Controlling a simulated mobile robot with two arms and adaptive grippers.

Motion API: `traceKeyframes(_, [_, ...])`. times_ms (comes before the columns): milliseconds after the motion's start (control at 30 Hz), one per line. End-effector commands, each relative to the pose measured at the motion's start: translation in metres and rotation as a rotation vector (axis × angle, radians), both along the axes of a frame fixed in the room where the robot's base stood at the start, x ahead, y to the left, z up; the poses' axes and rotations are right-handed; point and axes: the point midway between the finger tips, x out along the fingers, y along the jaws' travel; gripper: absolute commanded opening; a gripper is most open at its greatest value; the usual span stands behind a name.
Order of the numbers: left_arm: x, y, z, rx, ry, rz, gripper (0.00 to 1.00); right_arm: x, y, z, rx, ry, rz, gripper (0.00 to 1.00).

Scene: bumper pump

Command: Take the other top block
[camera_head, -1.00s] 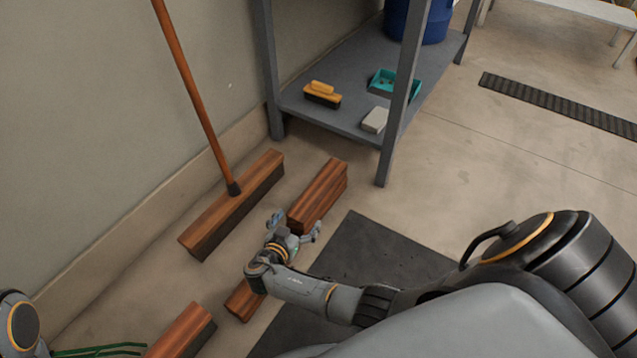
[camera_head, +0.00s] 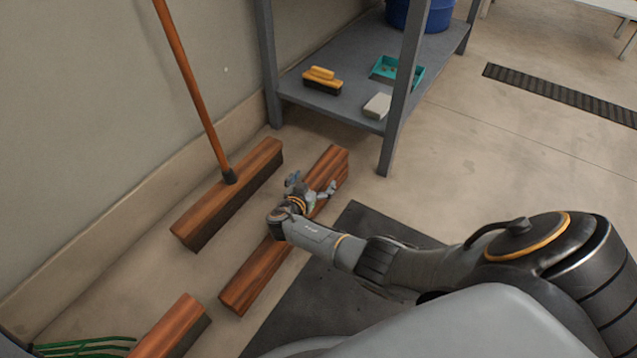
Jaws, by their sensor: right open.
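A long reddish-brown wooden block (camera_head: 262,274) lies on the floor, running from lower left toward the shelf. Its far end (camera_head: 328,164) looks taller, perhaps from a block on top; I cannot tell for sure. The gripper and wrist hide the block's middle. I cannot tell whether the fingers touch it. My left gripper is not in view.
A broom (camera_head: 228,190) leans by the wall, left of the long block. A grey shelf (camera_head: 345,75) stands beyond, its post close to the block's far end. A dark mat (camera_head: 375,228) lies to the right under my arm. Green tines (camera_head: 95,343) show bottom left.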

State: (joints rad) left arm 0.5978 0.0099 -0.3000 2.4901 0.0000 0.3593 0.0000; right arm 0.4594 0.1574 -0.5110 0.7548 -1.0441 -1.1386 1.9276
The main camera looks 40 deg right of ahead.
Motion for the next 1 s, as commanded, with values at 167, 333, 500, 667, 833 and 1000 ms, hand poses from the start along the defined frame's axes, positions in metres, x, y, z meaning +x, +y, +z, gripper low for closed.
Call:
traceKeyframes(167, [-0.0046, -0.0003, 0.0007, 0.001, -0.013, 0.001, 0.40, 0.0047, -0.0058, -0.0021, 0.001, -0.001, 0.002, 0.96])
traceKeyframes(333, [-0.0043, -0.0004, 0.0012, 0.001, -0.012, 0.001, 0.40, 0.0043, -0.0055, -0.0017, 0.000, 0.000, 0.001, 0.92])
traceKeyframes(500, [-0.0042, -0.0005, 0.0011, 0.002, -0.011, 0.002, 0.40, 0.0041, -0.0055, -0.0019, 0.001, 0.000, 0.001, 0.58])
traceKeyframes(667, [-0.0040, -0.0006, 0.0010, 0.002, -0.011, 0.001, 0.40, 0.0039, -0.0055, -0.0021, 0.000, 0.001, 0.001, 0.25])
traceKeyframes(833, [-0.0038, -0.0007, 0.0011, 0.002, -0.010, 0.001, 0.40, 0.0051, -0.0056, -0.0001, -0.002, -0.002, 0.002, 0.03])
traceKeyframes(1000, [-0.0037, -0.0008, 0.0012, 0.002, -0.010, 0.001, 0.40, 0.0046, -0.0055, -0.0005, -0.001, -0.002, 0.002, 0.01])
